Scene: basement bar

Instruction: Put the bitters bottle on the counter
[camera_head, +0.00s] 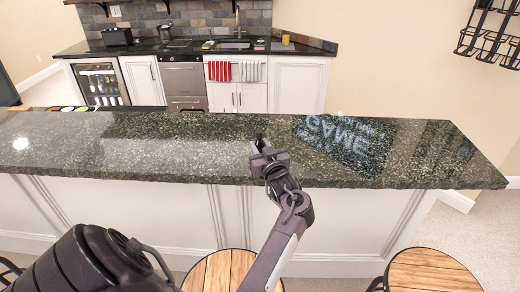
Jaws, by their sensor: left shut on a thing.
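The counter (120,150) is a long dark speckled stone top on a white panelled base, across the middle of the view. My left gripper (261,143) is over the middle of this counter, with its arm rising from the bottom. It is shut on a small dark thing at its tip, most likely the bitters bottle (260,136). The bottle is mostly hidden by the gripper, and its label does not show. I cannot tell whether it touches the stone. My right gripper is not in view.
Two wooden stools (435,272) stand in front. A sink counter (185,46) runs along the back wall. The counter's left half is mostly clear.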

